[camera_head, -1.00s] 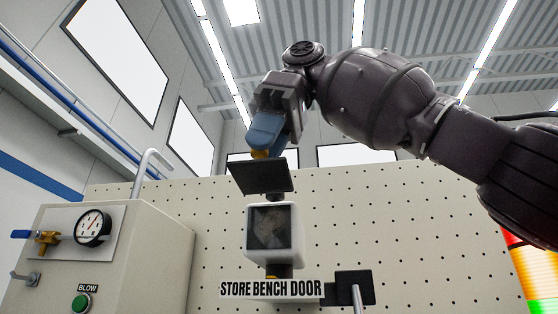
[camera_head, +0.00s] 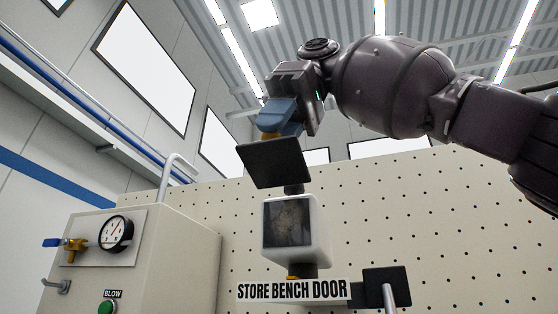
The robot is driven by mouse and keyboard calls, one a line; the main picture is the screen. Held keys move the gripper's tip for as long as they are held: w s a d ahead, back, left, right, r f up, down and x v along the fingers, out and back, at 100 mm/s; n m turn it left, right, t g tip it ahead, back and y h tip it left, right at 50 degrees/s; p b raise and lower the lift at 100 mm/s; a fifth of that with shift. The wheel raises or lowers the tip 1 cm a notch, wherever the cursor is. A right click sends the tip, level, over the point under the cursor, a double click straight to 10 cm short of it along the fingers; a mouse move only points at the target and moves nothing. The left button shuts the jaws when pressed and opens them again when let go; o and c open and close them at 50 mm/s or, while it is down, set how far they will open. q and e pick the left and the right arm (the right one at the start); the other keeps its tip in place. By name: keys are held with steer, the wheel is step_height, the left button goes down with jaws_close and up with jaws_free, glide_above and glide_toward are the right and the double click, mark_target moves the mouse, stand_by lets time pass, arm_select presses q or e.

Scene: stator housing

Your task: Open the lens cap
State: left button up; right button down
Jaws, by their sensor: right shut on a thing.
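The lens cap (camera_head: 274,163) is a dark square plate above the camera, tilted up and clear of the lens face. The camera is a white box (camera_head: 317,232) with a dark glass front (camera_head: 287,222), which shows uncovered. My right gripper (camera_head: 274,128) comes from the upper right, with blue fingers pointing down at the cap's upper edge. It is shut on a small yellow part there, mostly hidden between the fingers. My left gripper is not in view.
A sign reading STORE BENCH DOOR (camera_head: 293,290) is below the camera. A dark square plate on a post (camera_head: 386,285) stands to its right. A cabinet with a gauge (camera_head: 116,233), yellow valve (camera_head: 74,250) and green button (camera_head: 106,307) is at left. Pegboard (camera_head: 450,220) lies behind.

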steer(key=c, duration=0.9)
jaws_free()
steer(key=shift+c, duration=0.2)
